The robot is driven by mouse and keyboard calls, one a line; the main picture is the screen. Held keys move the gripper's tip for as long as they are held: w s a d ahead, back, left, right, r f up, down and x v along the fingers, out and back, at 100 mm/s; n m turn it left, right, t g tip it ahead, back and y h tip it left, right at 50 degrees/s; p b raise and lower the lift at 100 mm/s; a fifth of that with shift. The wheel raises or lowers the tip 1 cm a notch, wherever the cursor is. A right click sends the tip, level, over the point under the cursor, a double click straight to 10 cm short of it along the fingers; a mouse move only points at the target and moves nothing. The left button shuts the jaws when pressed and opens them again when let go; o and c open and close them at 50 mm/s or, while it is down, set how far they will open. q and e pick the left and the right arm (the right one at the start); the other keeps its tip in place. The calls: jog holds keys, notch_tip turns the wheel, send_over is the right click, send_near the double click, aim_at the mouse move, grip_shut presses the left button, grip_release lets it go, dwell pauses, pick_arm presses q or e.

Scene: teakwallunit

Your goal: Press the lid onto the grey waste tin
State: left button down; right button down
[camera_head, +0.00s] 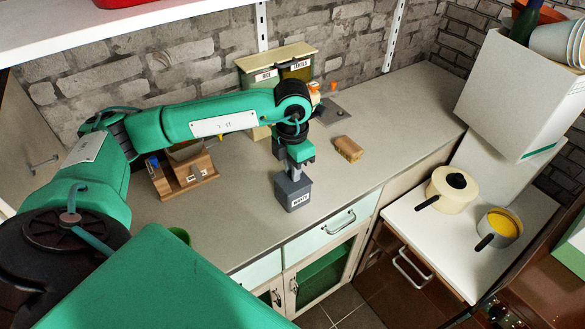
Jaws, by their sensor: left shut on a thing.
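The grey waste tin (295,198), with a white WASTE label on its front, stands upright on the worktop near its front edge. My left gripper (296,170) points down right above the tin and is shut on the grey lid (291,184). The lid lies over the tin's mouth, in line with it. The gripper hides part of the lid, and I cannot tell whether the lid is fully seated. My right gripper is not in view.
A wooden organiser (187,180) stands left of the tin. A small wooden block (348,149) lies to its right. Rice and lentil boxes (275,72) stand at the wall. The worktop (405,110) is clear toward the right. Pans stand on the lower white hob top (455,245).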

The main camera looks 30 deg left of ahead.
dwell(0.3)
pick_arm(q)
jog(key=c, duration=0.8)
grip_release()
jog(key=shift+o, duration=0.2)
jog(key=shift+r, duration=0.1)
jog(key=shift+r+p, duration=0.4)
jog(key=shift+r, duration=0.25)
jog(key=shift+r+p, duration=1.15)
jog(key=shift+r, duration=1.6)
